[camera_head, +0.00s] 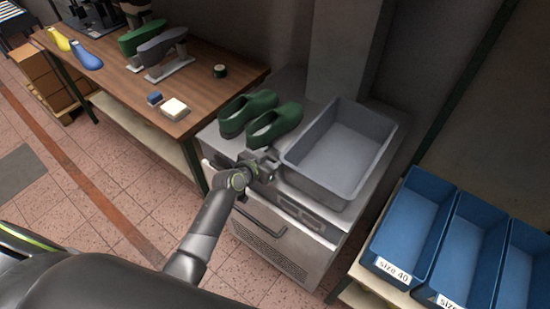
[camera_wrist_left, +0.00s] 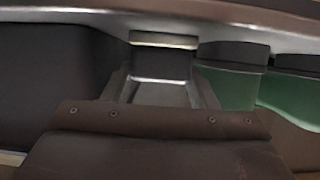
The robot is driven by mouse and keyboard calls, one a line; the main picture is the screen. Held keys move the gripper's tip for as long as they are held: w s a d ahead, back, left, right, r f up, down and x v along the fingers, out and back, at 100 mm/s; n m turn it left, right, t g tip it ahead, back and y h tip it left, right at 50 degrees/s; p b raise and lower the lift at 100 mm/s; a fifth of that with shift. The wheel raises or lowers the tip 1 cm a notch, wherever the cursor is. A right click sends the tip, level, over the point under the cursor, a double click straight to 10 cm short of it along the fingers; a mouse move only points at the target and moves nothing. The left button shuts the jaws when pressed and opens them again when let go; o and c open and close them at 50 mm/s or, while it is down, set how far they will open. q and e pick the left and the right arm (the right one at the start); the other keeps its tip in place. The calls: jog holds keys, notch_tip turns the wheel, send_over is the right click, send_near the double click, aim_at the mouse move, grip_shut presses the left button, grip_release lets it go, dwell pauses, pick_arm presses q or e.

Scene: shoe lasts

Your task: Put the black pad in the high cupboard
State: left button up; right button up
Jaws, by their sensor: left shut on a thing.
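My left gripper (camera_head: 262,168) is at the top front edge of the grey metal cabinet (camera_head: 290,262), between the green shoe lasts and the grey tray. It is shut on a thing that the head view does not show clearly. The left wrist view is filled by close surfaces: a brown riveted part (camera_wrist_left: 160,150), a pale metal piece (camera_wrist_left: 163,65) and dark surfaces. I cannot make out which of these is held. No black pad can be told for certain, and no high cupboard is seen. My right gripper is not in view.
Two green shoe lasts (camera_head: 273,126) and a grey tray (camera_head: 322,190) stand on the cabinet. A handle (camera_head: 262,222) is on its front. A wooden workbench (camera_head: 112,78) is at upper left. Blue bins (camera_head: 412,228) are at right. Tiled floor (camera_head: 125,200) is clear at left.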

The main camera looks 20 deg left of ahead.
pick_arm(q)
notch_tip(320, 180, up, 10)
jog(key=shift+f+b, duration=0.2)
jog(key=shift+b, duration=0.15)
notch_tip(320, 180, up, 8)
jog(key=p, duration=0.5)
send_over(272, 157)
notch_tip(272, 157, up, 4)
jog(key=s+b, duration=0.2)
jog(key=b, duration=0.4)
jog(key=s+a+r+n+y+b, duration=0.2)
jog(key=s+r+n+y+b, duration=0.1)
jog(key=s+b, duration=0.3)
jog(key=shift+a+r+n+t+y, duration=0.15)
jog(key=shift+r+n+t+y, duration=0.3)
jog(key=shift+y, duration=0.35)
jog(key=shift+s+f, duration=0.1)
